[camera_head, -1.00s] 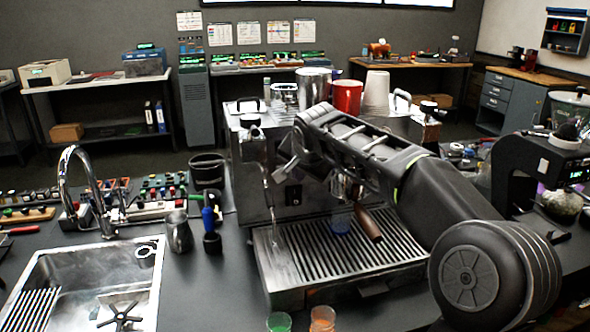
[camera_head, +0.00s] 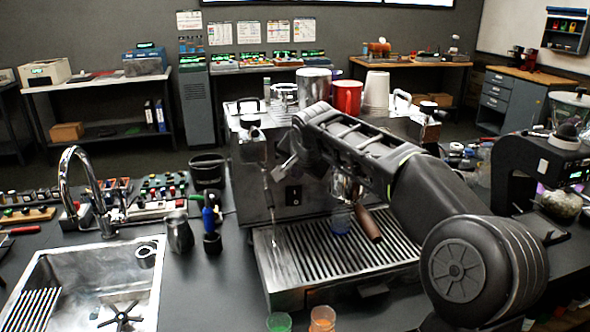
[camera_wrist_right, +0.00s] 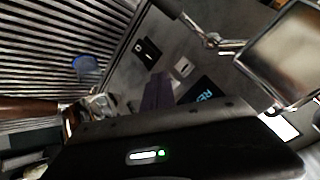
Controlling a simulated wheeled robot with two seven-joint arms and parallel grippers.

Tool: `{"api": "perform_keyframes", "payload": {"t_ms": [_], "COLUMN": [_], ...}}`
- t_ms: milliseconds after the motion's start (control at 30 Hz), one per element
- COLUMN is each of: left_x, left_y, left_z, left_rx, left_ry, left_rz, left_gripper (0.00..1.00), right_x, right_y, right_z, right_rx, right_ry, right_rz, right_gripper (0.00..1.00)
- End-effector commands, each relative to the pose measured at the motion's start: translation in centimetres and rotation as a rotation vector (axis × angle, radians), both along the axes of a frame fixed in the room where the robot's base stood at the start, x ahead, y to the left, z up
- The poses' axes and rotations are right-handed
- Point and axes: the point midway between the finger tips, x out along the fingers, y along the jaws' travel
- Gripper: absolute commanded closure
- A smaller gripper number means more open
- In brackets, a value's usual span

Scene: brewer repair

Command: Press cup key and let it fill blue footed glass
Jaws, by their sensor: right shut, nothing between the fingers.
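The espresso machine (camera_head: 262,190) stands in the middle of the counter. The blue footed glass (camera_head: 341,221) stands on its slatted drip tray, below the brown-handled portafilter (camera_head: 368,224); the glass also shows in the right wrist view (camera_wrist_right: 86,67). My right gripper (camera_head: 284,166) is shut and empty, close in front of the machine's front panel. In the right wrist view dark switches (camera_wrist_right: 147,52) and a small lit display (camera_wrist_right: 204,91) show on the panel near the fingers (camera_wrist_right: 158,92). I cannot tell which is the cup key or whether a finger touches it. My left gripper is out of view.
A steam wand (camera_head: 270,205) hangs left of the gripper. Green (camera_head: 279,322) and orange (camera_head: 322,319) glasses stand at the front edge. A steel pitcher (camera_head: 180,233) and a sink (camera_head: 90,285) are at left. A grinder (camera_head: 540,170) is at right.

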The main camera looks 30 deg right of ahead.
Motion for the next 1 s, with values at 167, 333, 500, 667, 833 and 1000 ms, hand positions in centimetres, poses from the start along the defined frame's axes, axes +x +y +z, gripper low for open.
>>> {"api": "perform_keyframes", "payload": {"t_ms": [167, 333, 500, 667, 833, 1000], "left_x": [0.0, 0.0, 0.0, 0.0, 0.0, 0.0], "left_y": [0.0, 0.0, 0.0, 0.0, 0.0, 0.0], "left_z": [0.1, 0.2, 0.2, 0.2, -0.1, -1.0], "left_rx": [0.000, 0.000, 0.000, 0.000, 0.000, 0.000], "left_ry": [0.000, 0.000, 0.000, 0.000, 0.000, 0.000], "left_rz": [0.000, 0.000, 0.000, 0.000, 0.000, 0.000], "left_gripper": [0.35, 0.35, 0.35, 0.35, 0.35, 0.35], "right_x": [0.2, 0.4, 0.5, 0.5, 0.3, -0.5], "right_y": [-0.1, -0.1, -0.2, -0.2, -0.1, 0.2], "right_z": [0.0, 0.0, 0.1, 0.1, -0.1, -0.2], "right_rx": [0.000, 0.000, 0.000, 0.000, 0.000, 0.000], "right_ry": [0.000, 0.000, -0.001, -0.001, -0.001, -0.001], "right_rz": [0.000, 0.000, 0.000, 0.000, 0.000, 0.000], "right_gripper": [1.00, 1.00, 1.00, 1.00, 1.00, 1.00]}}
